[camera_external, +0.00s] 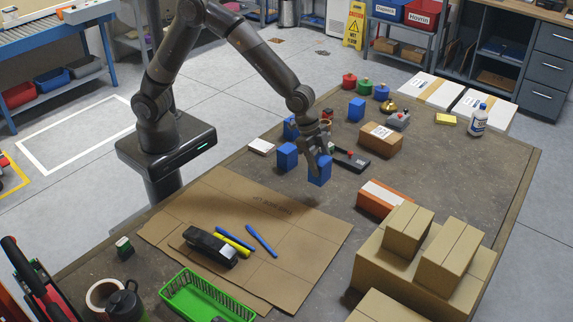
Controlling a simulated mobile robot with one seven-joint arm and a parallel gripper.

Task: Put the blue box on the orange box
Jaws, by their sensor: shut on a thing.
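My gripper (321,158) is shut on a blue box (319,174) and holds it over the table, near the far edge of the flat cardboard sheet. The fingers hide part of the box. The orange box (384,201), with a white top patch, lies on the table to the right of and nearer than my gripper. Nothing rests on the orange box, and the held box is apart from it. Other blue boxes show: one (287,156) just left of my gripper, one (291,128) partly hidden behind the arm, and one (356,110) farther back.
Brown cartons (408,229) are stacked just nearer than the orange box. A black tray-like item (350,159) and a brown box (380,140) lie behind it. The table right of the orange box is clear.

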